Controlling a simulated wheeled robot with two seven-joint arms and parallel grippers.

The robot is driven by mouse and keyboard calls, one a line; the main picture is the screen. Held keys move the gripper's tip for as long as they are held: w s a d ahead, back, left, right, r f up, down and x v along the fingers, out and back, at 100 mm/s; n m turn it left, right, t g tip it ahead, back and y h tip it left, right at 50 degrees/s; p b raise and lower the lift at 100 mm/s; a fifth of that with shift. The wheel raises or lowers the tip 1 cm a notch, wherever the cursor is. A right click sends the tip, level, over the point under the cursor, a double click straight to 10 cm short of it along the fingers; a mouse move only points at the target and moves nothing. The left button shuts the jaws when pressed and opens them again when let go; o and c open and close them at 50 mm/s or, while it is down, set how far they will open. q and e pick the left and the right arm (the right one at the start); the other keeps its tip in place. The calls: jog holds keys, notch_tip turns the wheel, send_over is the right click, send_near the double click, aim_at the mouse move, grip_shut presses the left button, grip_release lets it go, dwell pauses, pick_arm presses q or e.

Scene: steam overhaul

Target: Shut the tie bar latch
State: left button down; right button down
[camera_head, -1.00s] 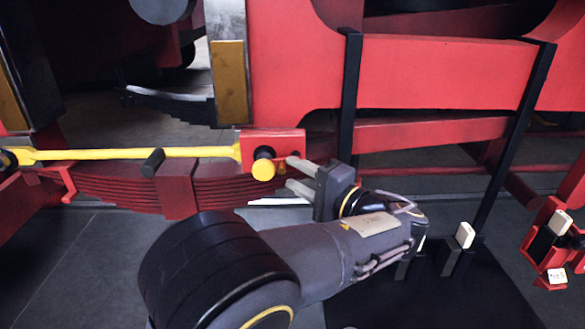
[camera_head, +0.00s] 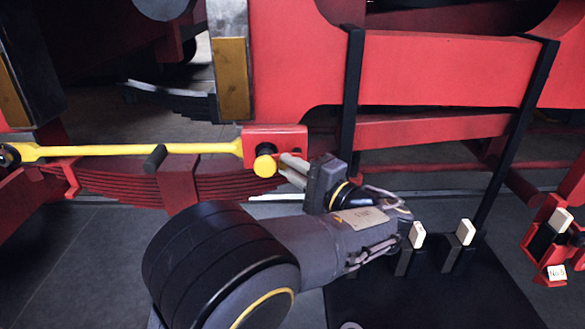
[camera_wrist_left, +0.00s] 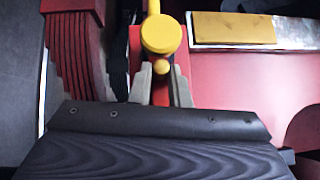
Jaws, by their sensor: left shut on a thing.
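The yellow tie bar (camera_head: 110,151) runs level from the left to a red end bracket (camera_head: 285,134) on the red frame. A round yellow knob (camera_head: 265,166) sits at its right end; it also shows in the wrist view (camera_wrist_left: 160,33). My left gripper (camera_head: 291,170) is just right of the knob, below the bracket. In the wrist view its two grey fingers (camera_wrist_left: 161,82) stand on either side of a narrow red latch piece (camera_wrist_left: 161,94) with a small yellow ball (camera_wrist_left: 161,68) at its tip. The fingers are shut on this latch and partly hide it. My right gripper is out of view.
A dark red leaf spring (camera_head: 175,186) hangs under the bar. Black posts (camera_head: 352,90) stand in front of the red frame (camera_head: 440,72). A black mat (camera_head: 470,295) with white-topped holders (camera_head: 466,232) lies at lower right. The grey floor at left is clear.

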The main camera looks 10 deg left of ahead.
pick_arm(q)
jog(key=c, duration=1.4)
grip_release()
jog(key=shift+o, duration=0.2)
jog(key=shift+d, duration=0.1)
jog(key=b+v, duration=0.1)
jog(key=v, duration=0.6)
jog(key=shift+s+d+f+b, duration=0.2)
jog(key=shift+d+b, duration=0.05)
jog(key=shift+b, duration=0.1)
jog(key=shift+a, duration=0.1)
